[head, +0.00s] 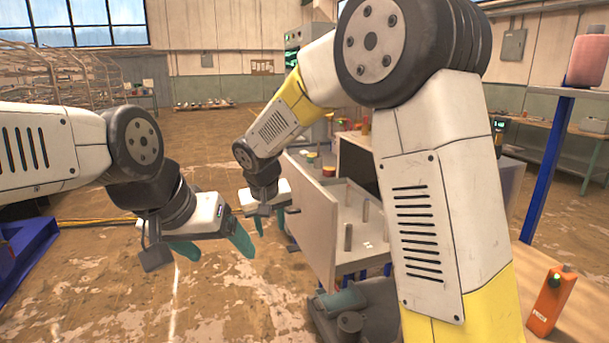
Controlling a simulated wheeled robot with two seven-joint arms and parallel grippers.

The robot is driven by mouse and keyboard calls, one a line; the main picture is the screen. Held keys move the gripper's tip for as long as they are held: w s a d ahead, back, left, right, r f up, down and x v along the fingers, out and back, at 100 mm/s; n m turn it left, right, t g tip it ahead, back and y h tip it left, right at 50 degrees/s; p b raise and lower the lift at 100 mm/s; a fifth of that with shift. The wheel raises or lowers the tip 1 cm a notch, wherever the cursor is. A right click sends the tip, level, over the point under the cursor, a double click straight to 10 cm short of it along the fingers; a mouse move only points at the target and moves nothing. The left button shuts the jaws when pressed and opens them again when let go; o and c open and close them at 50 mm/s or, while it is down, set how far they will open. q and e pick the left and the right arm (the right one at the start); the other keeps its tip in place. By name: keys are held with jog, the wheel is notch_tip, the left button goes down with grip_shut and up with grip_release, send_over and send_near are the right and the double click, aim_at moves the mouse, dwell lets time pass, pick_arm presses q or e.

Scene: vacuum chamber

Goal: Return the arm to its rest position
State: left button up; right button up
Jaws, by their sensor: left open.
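My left gripper (218,252) hangs in the left middle of the head view, at the end of the white arm from the left. Its teal fingers are spread apart with nothing between them. My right gripper (270,225) is farther off, just right of the left one, at the end of the white and yellow arm. Its teal fingers point down and look apart, with nothing seen between them. It is beside the near end of a grey-white workbench (311,215). My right arm covers much of the right middle of the view.
The bench carries small posts and a dark panel (358,165). A grey machine part (341,302) is low in front of it. An orange handheld device (551,302) stands on a brown surface at lower right. A blue post (546,165) rises at right. Open floor lies below my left gripper.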

jog(key=s+d+r+m+y, duration=0.1)
jog(key=s+d+r+m, duration=0.1)
jog(key=s+d+r, duration=0.5)
jog(key=s+d+r+m+y, duration=0.1)
jog(key=s+d+r, duration=0.2)
jog(key=s+d, duration=0.8)
jog(key=s+d+t, duration=0.1)
jog(key=s+d, duration=0.3)
jog(key=s, duration=0.1)
jog(key=shift+d+f+m, duration=0.3)
jog(key=shift+d+f, duration=0.05)
jog(key=shift+d, duration=0.05)
jog(key=shift+s, duration=0.1)
